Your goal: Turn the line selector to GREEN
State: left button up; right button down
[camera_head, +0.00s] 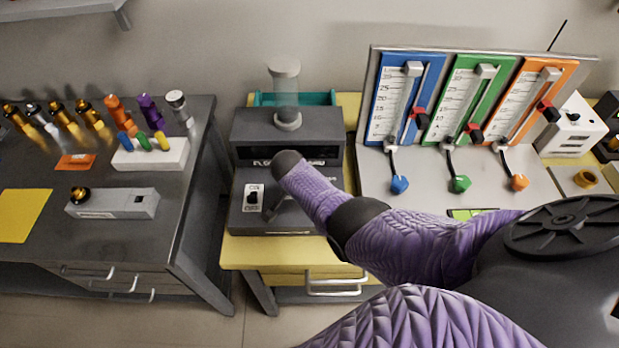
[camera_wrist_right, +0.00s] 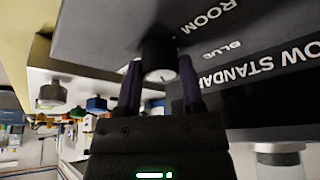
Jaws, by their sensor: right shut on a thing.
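The line selector is a dark round knob (camera_wrist_right: 157,54) on the dark front of the flow standard box (camera_wrist_right: 272,75). In the right wrist view, white "ROOM" and "BLUE" labels show beside it, turned upside down. No "GREEN" label is visible, and I cannot tell where the knob points. My right gripper (camera_wrist_right: 161,84) has its two purple fingers on either side of the knob, shut on it. In the head view the flow standard (camera_head: 285,125) stands on the yellow-topped desk; my purple arm covers part of its front, hiding the knob. My left gripper is not in view.
To the right, a panel holds blue (camera_head: 402,95), green (camera_head: 468,98) and orange (camera_head: 535,100) flow gauges with coloured valve knobs below. A switch plate (camera_head: 253,198) is on the box's lower left. The left table (camera_head: 120,230) holds a white rack and several fittings.

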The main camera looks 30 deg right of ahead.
dwell(0.3)
jog(key=c, duration=0.5)
grip_release()
jog(key=shift+o, duration=1.4)
jog(key=p+v, duration=0.6)
jog(key=v, duration=0.3)
jog(key=shift+r, duration=0.4)
jog(key=shift+a, duration=0.15)
